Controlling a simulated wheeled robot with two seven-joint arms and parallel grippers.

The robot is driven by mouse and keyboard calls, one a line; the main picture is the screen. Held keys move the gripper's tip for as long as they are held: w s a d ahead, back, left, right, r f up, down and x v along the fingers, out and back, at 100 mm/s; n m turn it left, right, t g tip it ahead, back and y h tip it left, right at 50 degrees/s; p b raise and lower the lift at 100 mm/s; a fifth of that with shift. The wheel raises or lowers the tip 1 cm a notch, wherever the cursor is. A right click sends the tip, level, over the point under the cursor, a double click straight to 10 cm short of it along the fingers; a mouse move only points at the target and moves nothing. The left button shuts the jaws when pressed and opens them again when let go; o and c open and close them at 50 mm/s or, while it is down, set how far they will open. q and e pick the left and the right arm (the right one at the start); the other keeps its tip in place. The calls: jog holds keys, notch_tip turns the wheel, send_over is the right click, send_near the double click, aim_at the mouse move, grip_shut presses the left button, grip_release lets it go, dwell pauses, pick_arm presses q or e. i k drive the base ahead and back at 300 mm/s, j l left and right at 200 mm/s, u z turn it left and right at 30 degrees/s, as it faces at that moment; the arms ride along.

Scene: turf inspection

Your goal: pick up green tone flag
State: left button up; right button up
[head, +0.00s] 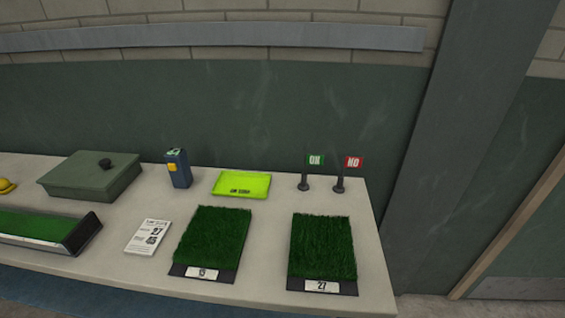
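The green flag (315,160) with white letters that look like "OK" stands upright on a dark post with a round base at the back right of the table. A red flag (352,163) reading "NO" stands just to its right on a similar post. The two flags are close but apart. Neither of my grippers shows in the head view.
On the pale table (268,265) are turf samples marked 15 (213,237) and 27 (322,247), a lime tray (241,184), a blue device (178,168), a printed card (148,237), a green case (92,176) and a turf-lined ramp (45,228). A grey pillar (455,140) stands right.

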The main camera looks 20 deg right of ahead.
aim_at(313, 160)
jog(key=l+u, duration=0.35)
jog(key=l, duration=0.2)
jog(key=l+u, duration=0.35)
jog(key=l, duration=0.25)
jog(key=l+u, duration=0.35)
jog(key=l, duration=0.2)
jog(key=k+l+u, duration=0.2)
jog(key=l+u, duration=0.15)
jog(key=l, duration=0.15)
